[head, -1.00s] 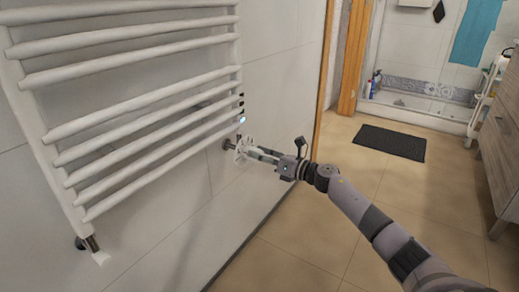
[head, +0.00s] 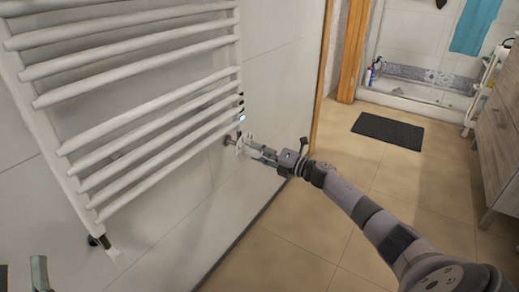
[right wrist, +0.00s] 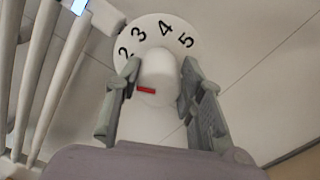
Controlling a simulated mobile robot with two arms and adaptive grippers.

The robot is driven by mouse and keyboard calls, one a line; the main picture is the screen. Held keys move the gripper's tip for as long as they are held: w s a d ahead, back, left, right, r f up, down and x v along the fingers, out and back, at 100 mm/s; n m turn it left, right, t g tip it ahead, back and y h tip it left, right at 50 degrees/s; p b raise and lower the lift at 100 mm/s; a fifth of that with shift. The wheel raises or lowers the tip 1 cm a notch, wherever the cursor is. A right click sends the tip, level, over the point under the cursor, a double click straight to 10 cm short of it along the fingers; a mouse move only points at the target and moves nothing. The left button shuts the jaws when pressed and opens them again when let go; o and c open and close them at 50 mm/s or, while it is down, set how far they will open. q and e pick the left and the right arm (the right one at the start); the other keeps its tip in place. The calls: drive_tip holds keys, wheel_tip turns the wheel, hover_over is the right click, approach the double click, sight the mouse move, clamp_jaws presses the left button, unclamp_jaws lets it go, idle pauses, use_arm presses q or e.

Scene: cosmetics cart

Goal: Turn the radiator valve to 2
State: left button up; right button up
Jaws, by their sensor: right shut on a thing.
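The radiator valve (head: 239,143) sits at the lower right corner of the white radiator (head: 150,103). In the right wrist view its white knob (right wrist: 158,66) stands before a white dial with black numbers 2, 3, 4 and 5 along the upper edge. A red mark (right wrist: 146,90) is on the knob's near side, below the numbers; other numbers are hidden. My right gripper (head: 246,147) is shut on the knob, with one finger on each side. A grey finger-like part, seemingly of my left gripper (head: 39,272), shows at the lower left, cut off by the frame.
The tiled wall is right behind the radiator and valve. A wooden door frame (head: 353,50) stands farther back. A dark mat (head: 388,131) lies on open floor, and a wooden cabinet (head: 497,140) stands at the right edge.

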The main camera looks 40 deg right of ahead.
idle(0.3)
drive_tip(key=o, duration=1.1)
drive_tip(key=shift+o, duration=0.2)
drive_tip(key=v, duration=1.2)
drive_tip(key=shift+f, duration=0.1)
